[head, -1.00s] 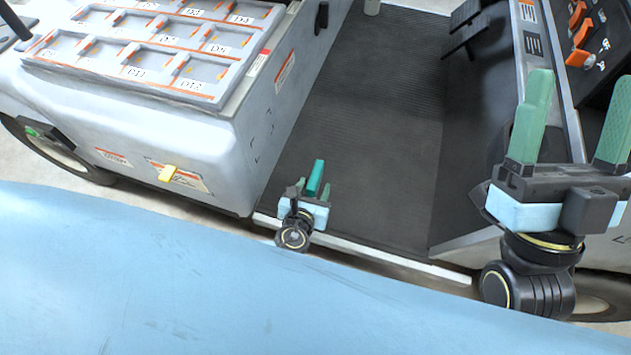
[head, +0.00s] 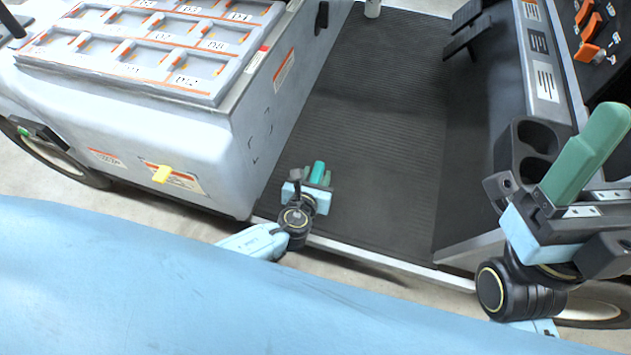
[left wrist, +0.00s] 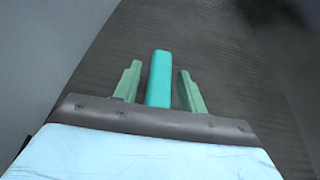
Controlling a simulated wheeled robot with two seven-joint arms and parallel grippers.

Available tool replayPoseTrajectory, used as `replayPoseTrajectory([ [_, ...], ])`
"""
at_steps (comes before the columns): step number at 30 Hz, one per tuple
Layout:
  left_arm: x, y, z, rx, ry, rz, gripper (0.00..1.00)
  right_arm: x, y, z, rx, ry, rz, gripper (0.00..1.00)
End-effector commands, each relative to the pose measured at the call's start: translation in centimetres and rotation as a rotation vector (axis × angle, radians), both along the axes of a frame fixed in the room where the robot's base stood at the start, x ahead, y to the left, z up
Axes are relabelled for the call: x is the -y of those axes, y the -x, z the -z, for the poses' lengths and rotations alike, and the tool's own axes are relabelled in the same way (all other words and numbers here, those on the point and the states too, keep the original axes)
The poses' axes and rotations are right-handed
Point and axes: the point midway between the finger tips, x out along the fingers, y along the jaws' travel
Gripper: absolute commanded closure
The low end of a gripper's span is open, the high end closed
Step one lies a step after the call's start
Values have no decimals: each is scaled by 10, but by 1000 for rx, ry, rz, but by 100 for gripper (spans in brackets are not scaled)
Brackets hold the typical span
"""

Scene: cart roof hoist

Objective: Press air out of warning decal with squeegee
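The warning decal (head: 183,181) is on the lower side of the white cart body at left, with an orange band. A small yellow piece (head: 162,173) stands out in front of it and covers part of it. My left gripper (head: 316,180) is to the right of the decal, above the cart's floor edge and apart from the decal. A teal block (head: 318,172), which looks like the squeegee, is between its fingers; it also shows in the left wrist view (left wrist: 158,78). My right gripper (head: 602,160) is at the right edge, one finger visible, nothing seen in it.
A tray of labelled compartments (head: 140,45) tops the white body. A console with orange switches (head: 590,30) and a cup holder (head: 535,145) stands at right. A wheel (head: 50,155) is at lower left.

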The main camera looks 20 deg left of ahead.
Motion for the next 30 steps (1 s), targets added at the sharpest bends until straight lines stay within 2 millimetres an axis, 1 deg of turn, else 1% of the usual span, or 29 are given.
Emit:
replayPoseTrajectory([
  [1, 0, 0, 0, 0, 0, 0, 65, 0, 0, 0, 0, 0, 0, 30],
  [9, 0, 0, 0, 0, 0, 0, 100, 0, 0, 0, -1, 0, 0, 30],
  [17, 0, 0, -1, 0, 0, 0, 100, 0, 0, 0, -3, 1, 0, 30],
  [21, 0, 0, -4, 1, 0, 0, 100, -1, -4, -2, -22, 7, 0, 30],
  [26, 0, 0, -13, 1, 1, 0, 100, -4, -17, -4, -116, 35, 1, 30],
  [30, 0, 0, -28, 1, 1, 0, 100, -9, -34, -6, -244, 74, 1, 30],
])
